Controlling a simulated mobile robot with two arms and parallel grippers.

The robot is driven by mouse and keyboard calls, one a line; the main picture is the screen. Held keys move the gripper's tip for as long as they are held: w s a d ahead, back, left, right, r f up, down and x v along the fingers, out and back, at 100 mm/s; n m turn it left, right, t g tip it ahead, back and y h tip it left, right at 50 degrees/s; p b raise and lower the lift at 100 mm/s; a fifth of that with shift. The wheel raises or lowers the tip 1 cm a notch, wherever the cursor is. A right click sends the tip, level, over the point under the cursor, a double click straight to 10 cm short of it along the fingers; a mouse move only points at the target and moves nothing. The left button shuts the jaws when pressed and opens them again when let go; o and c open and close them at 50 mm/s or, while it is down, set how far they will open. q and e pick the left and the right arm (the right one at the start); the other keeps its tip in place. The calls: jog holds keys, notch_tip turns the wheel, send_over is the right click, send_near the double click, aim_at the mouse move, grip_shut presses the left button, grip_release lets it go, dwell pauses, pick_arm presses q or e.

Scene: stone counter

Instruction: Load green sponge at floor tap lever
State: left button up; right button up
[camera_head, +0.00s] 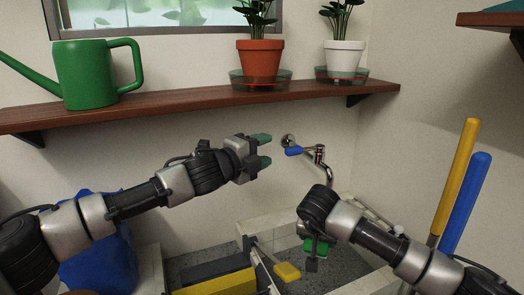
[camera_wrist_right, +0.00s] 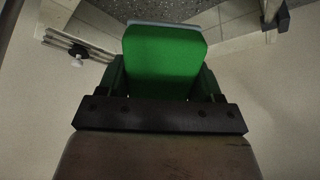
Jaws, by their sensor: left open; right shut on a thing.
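The wall tap (camera_head: 319,155) has a blue lever (camera_head: 293,151) pointing left, below the shelf. My left gripper (camera_head: 265,151) is open and empty, with green fingertips spread one above the other just left of the lever, apart from it in the picture. My right gripper (camera_head: 314,258) points down over the basin and is shut on the green sponge (camera_head: 314,243), mostly hidden there by the gripper. In the right wrist view the green sponge (camera_wrist_right: 165,55) sits upright between the two fingers of the right gripper (camera_wrist_right: 162,78).
A wooden shelf (camera_head: 200,101) bears a green watering can (camera_head: 86,75) and two potted plants. Below are a tiled basin (camera_head: 262,226), a yellow block (camera_head: 287,271) and a blue bag (camera_head: 97,255). Yellow (camera_head: 456,175) and blue (camera_head: 465,205) handles stand at the right.

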jog(key=shift+r, duration=0.1)
jog(key=shift+s+a+r+p, duration=0.15)
jog(key=shift+s+r+p, duration=0.15)
jog(key=shift+p, duration=0.15)
jog(key=shift+s+a+r+p, duration=0.2)
jog(key=shift+s+r+p, duration=0.25)
jog(key=shift+p, duration=0.05)
jog(key=shift+s+a+r+p, duration=0.2)
jog(key=shift+s+r+p, duration=0.2)
jog(key=shift+p, duration=0.1)
jog(key=shift+s+a+r+p, duration=0.25)
jog(key=shift+s+r+p, duration=0.2)
jog(key=shift+s, duration=0.15)
jog(key=shift+s+a+r+p, duration=0.25)
jog(key=shift+s+r+p, duration=0.15)
jog(key=shift+s, duration=0.15)
jog(key=shift+f, duration=0.1)
